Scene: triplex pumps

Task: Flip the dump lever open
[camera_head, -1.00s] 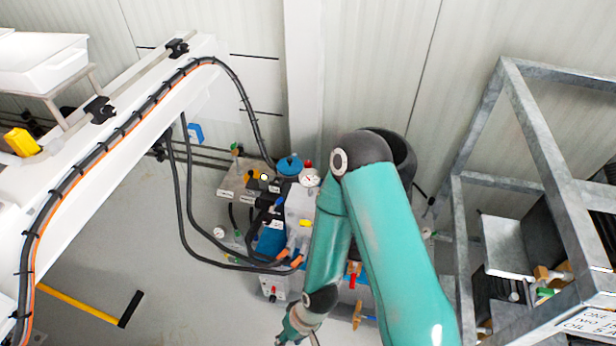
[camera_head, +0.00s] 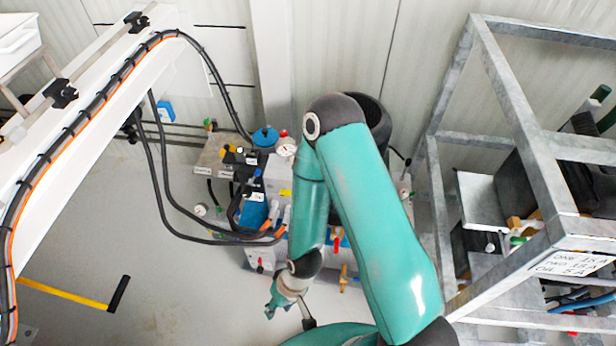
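The pump unit (camera_head: 262,257) stands on the floor by the wall, partly hidden behind my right arm. Two handles show on it just right of my forearm: a red one (camera_head: 337,243) and an orange-yellow one (camera_head: 343,279), both hanging about upright. I cannot tell which is the dump lever. My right gripper (camera_head: 290,312) is at the lower middle, in front of the pump unit and below and left of the orange-yellow handle, apart from it in the picture. Its fingers are small and partly hidden, so their opening is unclear. My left gripper is not in view.
A grey metal frame (camera_head: 522,118) with dark equipment and a lettered sign (camera_head: 572,262) stands at right. Black hoses (camera_head: 165,190) loop from a white beam (camera_head: 95,110) at left to the pump unit. Bare floor lies at lower left, with a yellow-and-black bar (camera_head: 70,294).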

